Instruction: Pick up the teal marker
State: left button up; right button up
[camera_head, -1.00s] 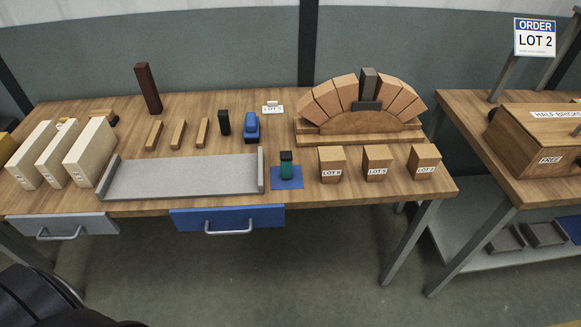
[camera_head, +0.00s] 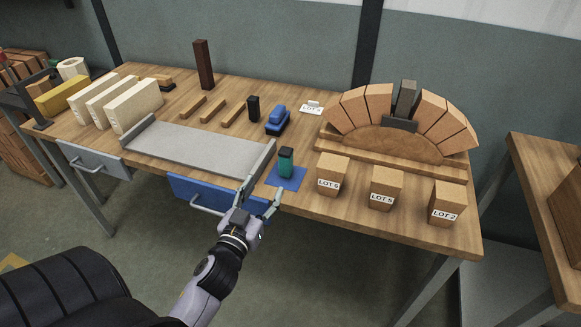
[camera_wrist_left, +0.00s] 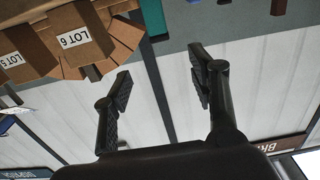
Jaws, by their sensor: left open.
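The teal marker (camera_head: 286,165) stands upright with a dark cap on a small blue pad (camera_head: 293,182), near the front edge of the wooden workbench. My left gripper (camera_head: 262,187) is open and empty. It reaches in from the front, just short of the pad and to the lower left of the marker, apart from it. In the left wrist view the open fingers (camera_wrist_left: 160,80) show, with a teal piece (camera_wrist_left: 152,16), likely the marker, cut off at the top edge. My right gripper is not in view.
A grey tray (camera_head: 190,152) lies left of the marker. Wooden blocks labelled LOT 6 (camera_head: 333,176), LOT 5 (camera_head: 386,188) and LOT 2 (camera_head: 446,204) stand to its right. A brick arch (camera_head: 405,140) and a blue tool (camera_head: 278,121) stand behind. A blue drawer (camera_head: 212,196) is below.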

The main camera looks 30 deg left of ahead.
aim_at(283, 155)
pick_arm(q)
jog(key=p+x, duration=0.1)
jog(key=x, duration=0.9)
jog(key=shift+w+a+p, duration=0.1)
jog(key=shift+w+p, duration=0.25)
jog(key=shift+w, duration=0.15)
jog(key=p+x, duration=0.1)
jog(key=x, duration=0.4)
jog(key=shift+r, duration=0.1)
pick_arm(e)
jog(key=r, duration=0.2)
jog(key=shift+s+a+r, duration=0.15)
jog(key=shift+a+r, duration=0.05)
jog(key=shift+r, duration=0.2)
pick_arm(q)
jog(key=shift+c, duration=0.3)
jog(key=c, duration=1.2)
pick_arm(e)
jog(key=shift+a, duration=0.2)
